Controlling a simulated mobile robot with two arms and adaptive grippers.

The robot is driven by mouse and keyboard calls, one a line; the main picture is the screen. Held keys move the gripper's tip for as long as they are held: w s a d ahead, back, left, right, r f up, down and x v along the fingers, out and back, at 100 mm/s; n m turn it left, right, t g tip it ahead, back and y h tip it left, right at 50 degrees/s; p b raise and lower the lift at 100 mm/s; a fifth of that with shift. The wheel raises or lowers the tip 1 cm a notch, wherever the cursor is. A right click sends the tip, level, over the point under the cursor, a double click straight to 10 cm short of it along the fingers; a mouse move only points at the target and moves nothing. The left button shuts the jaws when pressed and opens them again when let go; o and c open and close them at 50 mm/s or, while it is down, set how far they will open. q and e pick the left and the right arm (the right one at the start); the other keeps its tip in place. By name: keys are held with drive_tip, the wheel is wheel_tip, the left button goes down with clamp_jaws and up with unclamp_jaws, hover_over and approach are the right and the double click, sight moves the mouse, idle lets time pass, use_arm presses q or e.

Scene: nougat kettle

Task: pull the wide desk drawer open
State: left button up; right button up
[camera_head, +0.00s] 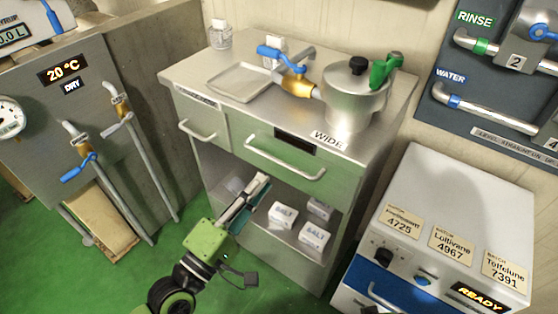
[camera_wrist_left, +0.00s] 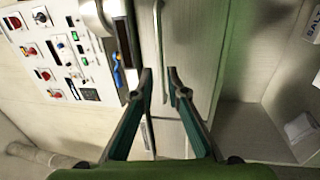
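The wide drawer (camera_head: 325,170) has a green-grey front marked WIDE and sits at the right of the desk's upper row. It looks shut, flush with the desk front. Its pale bar handle (camera_head: 284,162) shows in full in the head view. My left gripper (camera_head: 262,180) is just below and left of that handle, in front of the open shelf. In the left wrist view, its fingers (camera_wrist_left: 160,72) are open and empty, and the handle (camera_wrist_left: 159,45) runs ahead of the gap between the fingertips. My right gripper is not in view.
A narrower drawer (camera_head: 205,122) is left of the wide one. The desk top holds a metal tray (camera_head: 238,84) and a kettle (camera_head: 352,95). Salt boxes (camera_head: 314,235) lie on the shelf below. A white and blue machine (camera_head: 445,185) stands at the right. Green floor lies in front.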

sight(278, 161)
use_arm(q)
drive_tip(key=shift+x, duration=3.8)
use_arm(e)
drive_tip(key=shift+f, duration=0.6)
use_arm(q)
drive_tip(key=shift+f, duration=0.1)
clamp_jaws()
drive_tip(key=shift+s, duration=0.1)
